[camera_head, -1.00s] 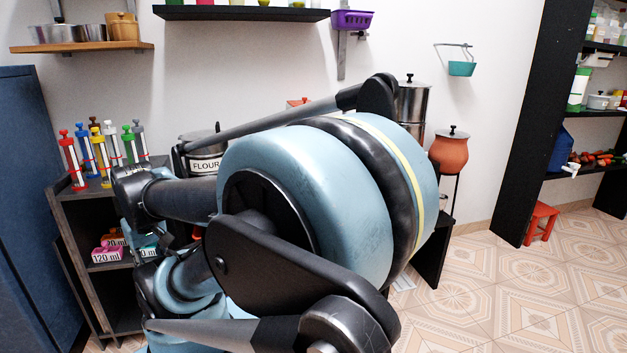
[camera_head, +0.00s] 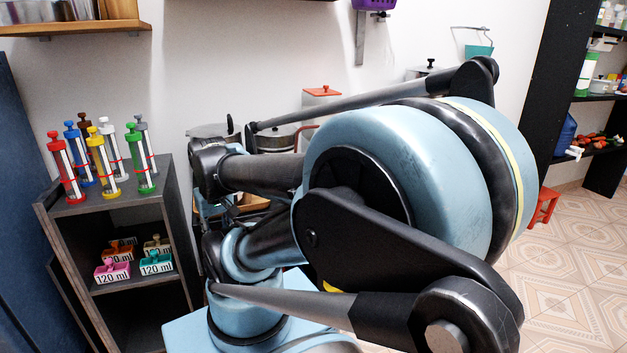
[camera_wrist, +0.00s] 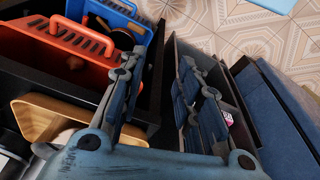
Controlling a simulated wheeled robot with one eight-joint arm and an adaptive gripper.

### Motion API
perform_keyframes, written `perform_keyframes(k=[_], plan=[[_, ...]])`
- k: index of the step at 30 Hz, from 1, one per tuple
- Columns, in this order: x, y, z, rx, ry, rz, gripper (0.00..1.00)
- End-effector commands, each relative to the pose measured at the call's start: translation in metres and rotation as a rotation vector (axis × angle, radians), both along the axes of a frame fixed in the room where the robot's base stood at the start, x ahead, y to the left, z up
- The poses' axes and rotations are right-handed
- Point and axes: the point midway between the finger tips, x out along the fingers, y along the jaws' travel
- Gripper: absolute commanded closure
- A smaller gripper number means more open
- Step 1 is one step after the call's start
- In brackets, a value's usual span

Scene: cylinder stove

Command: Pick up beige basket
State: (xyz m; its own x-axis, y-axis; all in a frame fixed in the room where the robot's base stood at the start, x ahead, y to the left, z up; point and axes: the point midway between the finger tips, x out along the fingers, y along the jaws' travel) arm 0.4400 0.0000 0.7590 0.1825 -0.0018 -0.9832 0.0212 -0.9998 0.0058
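In the wrist view a beige basket (camera_wrist: 45,112) with a smooth rim sits at the left, below an orange basket; part of it is cut off or hidden behind my gripper's body. A tan piece, likely the same basket (camera_head: 252,202), shows in the head view behind my arm, mostly hidden. My gripper (camera_wrist: 160,65) is open and empty, with its two fingers spread apart. The beige basket lies to the left of the fingers and is not between them. In the head view my gripper is not clearly visible behind my arm.
An orange basket (camera_wrist: 62,48) and a blue basket (camera_wrist: 112,18) sit in a dark shelf at the wrist view's upper left. A dark cabinet (camera_head: 111,210) holds several coloured syringes on top and 120 ml boxes inside. Tiled floor (camera_head: 572,260) is free at right.

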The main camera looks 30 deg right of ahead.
Motion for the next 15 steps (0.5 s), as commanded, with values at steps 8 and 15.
perform_keyframes(k=[8, 15], plan=[[0.001, -0.013, 0.012, -0.032, -0.001, -0.067, 0.69], [0.033, -0.055, 0.038, -0.155, 0.016, -0.314, 0.69]])
